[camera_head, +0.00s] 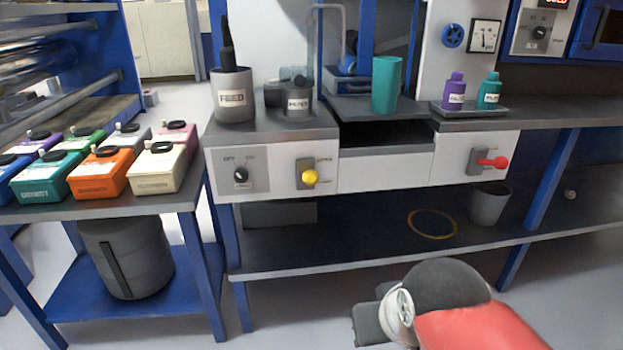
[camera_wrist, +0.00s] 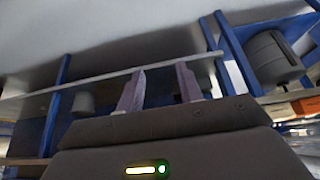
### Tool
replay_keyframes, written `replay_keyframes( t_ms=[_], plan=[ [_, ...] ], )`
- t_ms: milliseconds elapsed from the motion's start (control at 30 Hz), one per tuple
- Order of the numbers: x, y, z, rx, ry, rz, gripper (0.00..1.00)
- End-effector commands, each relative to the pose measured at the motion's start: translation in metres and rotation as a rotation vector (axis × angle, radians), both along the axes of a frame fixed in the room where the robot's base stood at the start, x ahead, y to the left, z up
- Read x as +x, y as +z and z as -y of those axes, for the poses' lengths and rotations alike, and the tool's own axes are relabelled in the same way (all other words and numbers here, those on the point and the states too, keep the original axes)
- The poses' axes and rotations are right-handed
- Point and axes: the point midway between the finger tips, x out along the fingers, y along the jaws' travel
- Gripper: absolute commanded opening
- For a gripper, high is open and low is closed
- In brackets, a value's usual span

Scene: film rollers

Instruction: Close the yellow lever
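The yellow lever (camera_head: 309,177) is on a grey plate on the white front panel of the bench, left of centre in the head view. Its round yellow knob sits at the lower part of the plate, and its handle seems to point out toward the camera. My gripper's fingers (camera_wrist: 160,88) show in the wrist view, apart with an empty gap between them. In the head view, my red and dark arm is at the lower right, well below and right of the lever, touching nothing. The lever is not visible in the wrist view.
A red lever (camera_head: 491,162) is further right on the same panel, and a black knob (camera_head: 240,175) is to the left. A lower shelf (camera_head: 330,246) holds a grey bucket (camera_head: 489,204) and a yellow ring (camera_head: 432,223). A side table (camera_head: 190,200) with coloured containers stands left.

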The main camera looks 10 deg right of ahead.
Motion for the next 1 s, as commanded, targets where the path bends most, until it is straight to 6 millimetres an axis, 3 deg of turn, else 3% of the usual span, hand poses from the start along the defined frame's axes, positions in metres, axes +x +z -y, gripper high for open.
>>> replay_keyframes(
  t_ms=[33,167,267,500,700,900,1000],
  plan=[
    [0.0,0.0,0.0,0.0,0.0,0.0,0.31],
    [0.008,0.01,-0.001,0.009,-0.001,0.003,0.14],
    [0.028,0.033,-0.002,0.028,-0.005,0.008,0.01],
    [0.119,0.116,-0.005,0.099,-0.026,0.033,0.0],
    [0.203,0.171,-0.009,0.148,-0.042,0.057,0.0],
    [0.269,0.203,-0.014,0.176,-0.049,0.079,0.0],
    [0.289,0.211,-0.018,0.183,-0.047,0.088,0.0]
  ],
)
